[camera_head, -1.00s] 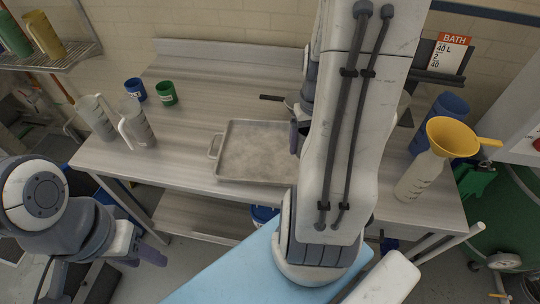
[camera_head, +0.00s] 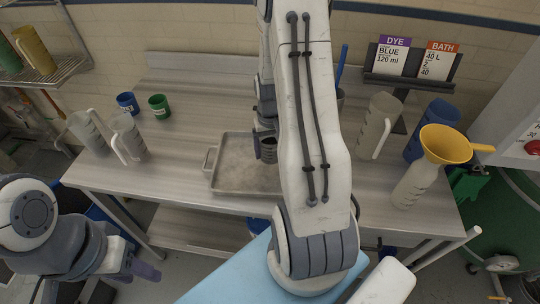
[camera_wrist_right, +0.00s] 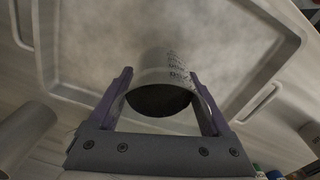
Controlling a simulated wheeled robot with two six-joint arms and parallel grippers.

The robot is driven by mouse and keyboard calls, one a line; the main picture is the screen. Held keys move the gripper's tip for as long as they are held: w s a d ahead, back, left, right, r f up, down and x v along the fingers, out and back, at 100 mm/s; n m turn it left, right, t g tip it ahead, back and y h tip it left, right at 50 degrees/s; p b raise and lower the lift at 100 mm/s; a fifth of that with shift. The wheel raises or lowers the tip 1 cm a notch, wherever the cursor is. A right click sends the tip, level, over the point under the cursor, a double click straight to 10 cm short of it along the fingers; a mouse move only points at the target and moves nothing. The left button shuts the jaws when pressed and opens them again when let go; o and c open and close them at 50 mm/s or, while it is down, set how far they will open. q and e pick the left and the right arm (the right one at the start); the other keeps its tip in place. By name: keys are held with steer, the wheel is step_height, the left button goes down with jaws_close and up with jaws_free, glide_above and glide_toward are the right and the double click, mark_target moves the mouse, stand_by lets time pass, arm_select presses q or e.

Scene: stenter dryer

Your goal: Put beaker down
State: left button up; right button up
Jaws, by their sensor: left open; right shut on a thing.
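My right gripper (camera_wrist_right: 160,103) is shut on a beaker (camera_wrist_right: 166,72), a pale cylinder with dark printed text and a dark round end facing the wrist camera. In the head view the right gripper (camera_head: 265,148) and the beaker (camera_head: 269,152) are over the right part of a shallow metal tray (camera_head: 238,165), partly hidden by my arm. I cannot tell whether the beaker touches the tray. The tray's rim also shows in the right wrist view (camera_wrist_right: 262,100). My left gripper (camera_head: 145,270) is open and empty, low at the left, off the table's front edge.
Two clear jugs (camera_head: 128,138) and small blue (camera_head: 127,103) and green (camera_head: 159,105) cups stand on the table's left. At right are a clear pitcher (camera_head: 378,125), a blue jug (camera_head: 432,128) and a bottle with a yellow funnel (camera_head: 446,143). Sign cards (camera_head: 390,56) stand behind.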

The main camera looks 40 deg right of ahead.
mark_target(270, 158)
step_height(270, 158, down, 4)
steer(key=shift+r+p, duration=0.2)
steer(key=shift+p, duration=0.3)
steer(key=shift+f, duration=0.25)
steer(key=shift+f, duration=0.1)
steer(key=o, duration=1.4)
